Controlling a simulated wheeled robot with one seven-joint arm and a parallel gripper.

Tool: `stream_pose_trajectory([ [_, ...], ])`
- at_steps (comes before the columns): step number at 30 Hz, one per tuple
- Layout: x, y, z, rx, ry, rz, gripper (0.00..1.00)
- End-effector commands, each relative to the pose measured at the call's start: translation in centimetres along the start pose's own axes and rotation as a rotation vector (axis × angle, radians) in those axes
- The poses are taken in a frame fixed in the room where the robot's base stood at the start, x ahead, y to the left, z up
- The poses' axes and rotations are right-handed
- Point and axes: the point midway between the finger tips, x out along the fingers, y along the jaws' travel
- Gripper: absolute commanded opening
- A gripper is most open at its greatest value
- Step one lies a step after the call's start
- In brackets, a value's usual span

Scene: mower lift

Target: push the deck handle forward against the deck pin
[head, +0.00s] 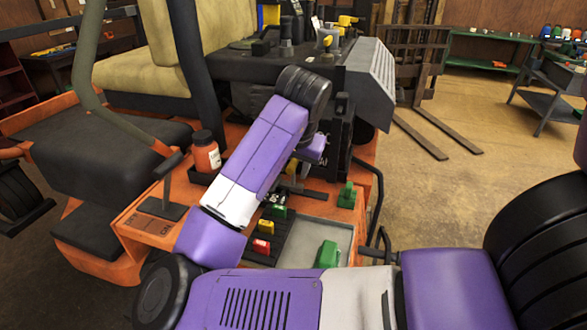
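My purple and white arm crosses the middle of the head view and bends down at a black wrist joint. A short black-gripped lever (168,178) stands on a lettered plate (158,210) on the orange body, left of my forearm. I cannot tell whether this is the deck handle. Dark bars and a yellow part (291,168) show just right of the forearm. No deck pin can be picked out with certainty.
An orange bottle with a black cap (206,152) stands close left of my forearm. Yellow (266,226), red (262,246) and green parts lie on a dark strip beside a grey tray (318,236). A green block (346,195) is on the right. Forks (445,130) and open floor lie beyond.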

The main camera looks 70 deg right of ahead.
Motion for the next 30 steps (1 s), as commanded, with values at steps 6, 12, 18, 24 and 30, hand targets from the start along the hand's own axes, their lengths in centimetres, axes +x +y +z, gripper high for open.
stream_pose_trajectory([
  [6,-3.6,0.0,-0.1,0.002,0.004,-0.002,0.4],
  [12,-6.0,-0.1,-0.1,0.001,0.002,-0.002,0.4],
  [18,-6.7,0.0,0.0,0.0,0.001,-0.002,0.4],
  [24,-6.7,0.0,0.0,0.0,0.001,-0.001,0.4],
  [30,-6.7,0.0,0.0,0.0,0.001,-0.001,0.4],
])
